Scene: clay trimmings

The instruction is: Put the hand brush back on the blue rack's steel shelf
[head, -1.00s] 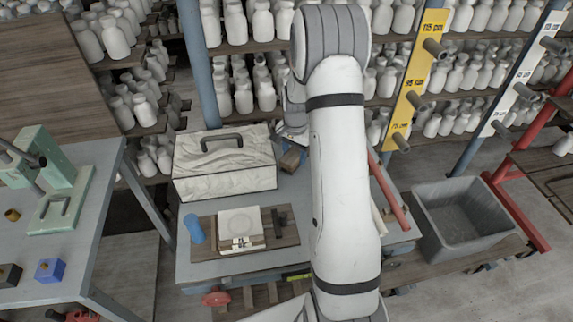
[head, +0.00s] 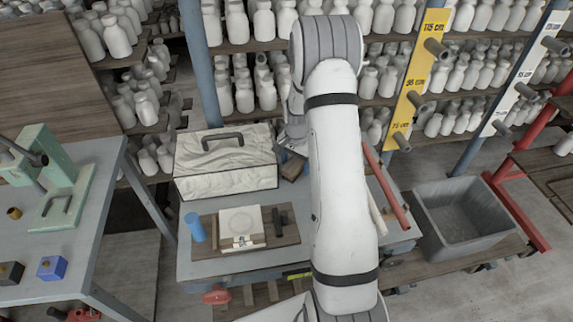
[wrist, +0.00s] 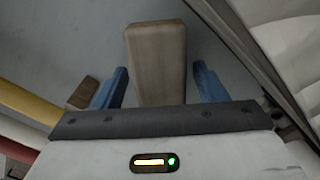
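A plain wooden block that looks like the handle of the hand brush (wrist: 156,60) stands between my gripper's fingers in the wrist view. My gripper (wrist: 159,68) is open; its two blue fingers are on either side of the block with a gap on each side. In the head view the brown brush (head: 294,166) lies on the grey table, right of the white box, and my gripper (head: 290,146) is low over it, partly hidden by my arm. Its bristles cannot be made out. Blue posts (head: 211,70) carry shelves of bottles behind; I cannot tell which shelf is steel.
A white patterned box (head: 225,165) with a dark handle stands close left of my gripper. A wooden board (head: 288,235) with a pale slab and a blue cylinder (head: 195,226) are in front. A red rod (head: 384,185) lies right of my arm. A grey bin (head: 460,212) stands farther right.

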